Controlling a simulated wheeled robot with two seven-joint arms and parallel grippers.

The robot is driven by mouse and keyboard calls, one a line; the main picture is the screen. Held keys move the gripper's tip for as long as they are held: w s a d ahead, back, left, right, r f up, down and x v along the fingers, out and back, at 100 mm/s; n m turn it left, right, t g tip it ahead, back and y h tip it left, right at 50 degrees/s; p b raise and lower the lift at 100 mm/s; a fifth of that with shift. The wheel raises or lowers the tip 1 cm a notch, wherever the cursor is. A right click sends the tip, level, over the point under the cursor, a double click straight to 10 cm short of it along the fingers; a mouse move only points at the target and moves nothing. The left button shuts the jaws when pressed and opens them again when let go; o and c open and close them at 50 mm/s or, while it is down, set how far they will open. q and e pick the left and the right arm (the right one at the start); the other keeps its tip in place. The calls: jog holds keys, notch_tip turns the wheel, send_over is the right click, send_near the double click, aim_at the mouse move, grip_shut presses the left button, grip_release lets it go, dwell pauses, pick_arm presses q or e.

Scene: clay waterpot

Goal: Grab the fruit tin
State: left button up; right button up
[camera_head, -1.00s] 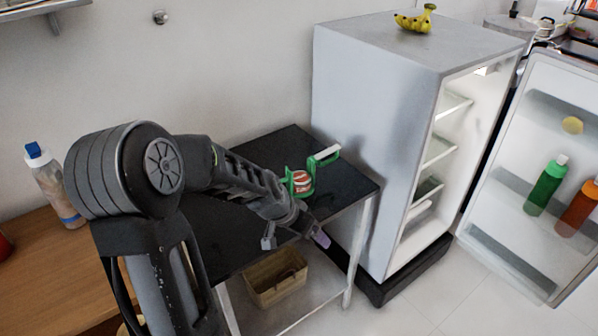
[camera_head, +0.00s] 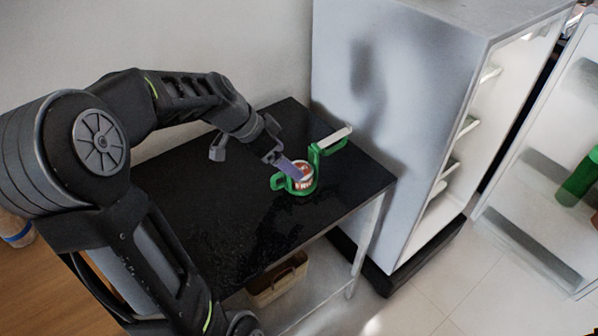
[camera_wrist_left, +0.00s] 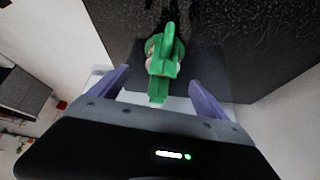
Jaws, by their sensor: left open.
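The fruit tin (camera_head: 302,184), with a red and white label, stands on the black table. A green frame or holder (camera_head: 314,160) with a pale-topped arm curves around or beside it. My left gripper (camera_head: 298,175) reaches down from the left, and its purple finger overlaps the tin in the head view. In the left wrist view, my left gripper (camera_wrist_left: 161,92) is open, its purple fingers spread on either side of the green piece (camera_wrist_left: 165,58). The tin is mostly hidden behind the green piece there. Contact cannot be told. My right gripper is not in view.
The black table (camera_head: 200,225) is otherwise clear. A fridge (camera_head: 400,110) with its door open stands close to the table's right end. A wicker basket (camera_head: 277,283) sits on the shelf below. A wooden surface (camera_head: 40,290) is at left.

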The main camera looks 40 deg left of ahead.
aim_at(307, 181)
pick_arm(q)
jog(key=shift+w+a+f, duration=0.25)
jog(key=shift+w+f, duration=0.05)
jog(key=shift+f, duration=0.2)
jog(key=shift+s+r, duration=0.1)
jog(key=shift+r, duration=0.05)
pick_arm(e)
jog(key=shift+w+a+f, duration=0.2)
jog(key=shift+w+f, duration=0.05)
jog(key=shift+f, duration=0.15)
pick_arm(q)
jog(key=shift+x, duration=1.35)
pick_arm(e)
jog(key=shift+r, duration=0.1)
pick_arm(q)
jog(key=shift+d+f, duration=0.15)
jog(key=shift+f, duration=0.1)
jog(key=p+x, duration=0.1)
jog(key=x, duration=0.3)
jog(key=shift+w+f, duration=0.3)
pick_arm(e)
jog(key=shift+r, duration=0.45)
